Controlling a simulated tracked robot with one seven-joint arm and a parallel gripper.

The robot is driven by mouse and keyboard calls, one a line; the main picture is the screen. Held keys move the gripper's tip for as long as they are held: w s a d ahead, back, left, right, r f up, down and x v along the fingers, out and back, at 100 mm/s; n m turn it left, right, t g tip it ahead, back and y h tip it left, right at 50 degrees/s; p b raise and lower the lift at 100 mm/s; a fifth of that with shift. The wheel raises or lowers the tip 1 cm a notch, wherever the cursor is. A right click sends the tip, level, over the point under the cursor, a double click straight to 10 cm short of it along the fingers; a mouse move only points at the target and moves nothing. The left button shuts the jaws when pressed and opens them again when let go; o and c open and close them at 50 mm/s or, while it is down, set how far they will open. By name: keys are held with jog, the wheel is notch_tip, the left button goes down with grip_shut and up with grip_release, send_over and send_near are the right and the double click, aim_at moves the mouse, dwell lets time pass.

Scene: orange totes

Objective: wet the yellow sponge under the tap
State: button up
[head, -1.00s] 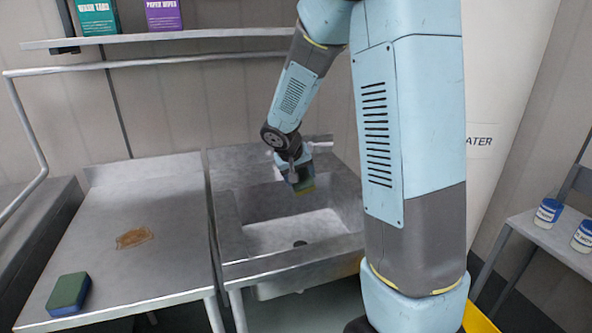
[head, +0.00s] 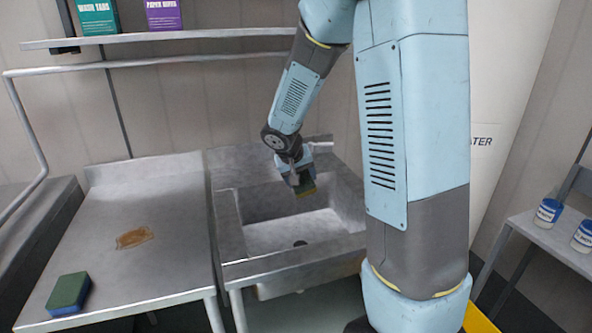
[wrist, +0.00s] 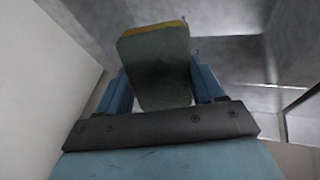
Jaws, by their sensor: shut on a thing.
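The yellow sponge (head: 307,193) is in my gripper (head: 300,180), over the sink basin (head: 262,236) near its back. In the wrist view my gripper (wrist: 160,92) is shut on the sponge (wrist: 158,66). Its dark green face fills the space between the blue fingers, with a yellow edge at the far end. A pale piece of the tap (head: 322,146) seems to show just behind my wrist at the back of the sink. The rest of it is hidden, and I cannot see running water or tell whether the sponge is wet.
A green-and-blue sponge (head: 68,293) lies on the steel drainboard (head: 160,270) left of the sink, near a brown stain (head: 134,237). A shelf (head: 200,36) with boxes runs above. Jars (head: 548,212) stand on a side table at right.

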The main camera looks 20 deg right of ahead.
aim_at(309, 184)
dwell(0.5)
jog(key=shift+s+a+r, duration=0.15)
jog(key=shift+s+r, duration=0.85)
jog(key=shift+s, duration=0.25)
jog(key=shift+s+a+r, duration=0.1)
jog(key=shift+s+r, duration=0.9)
jog(key=shift+s, duration=0.25)
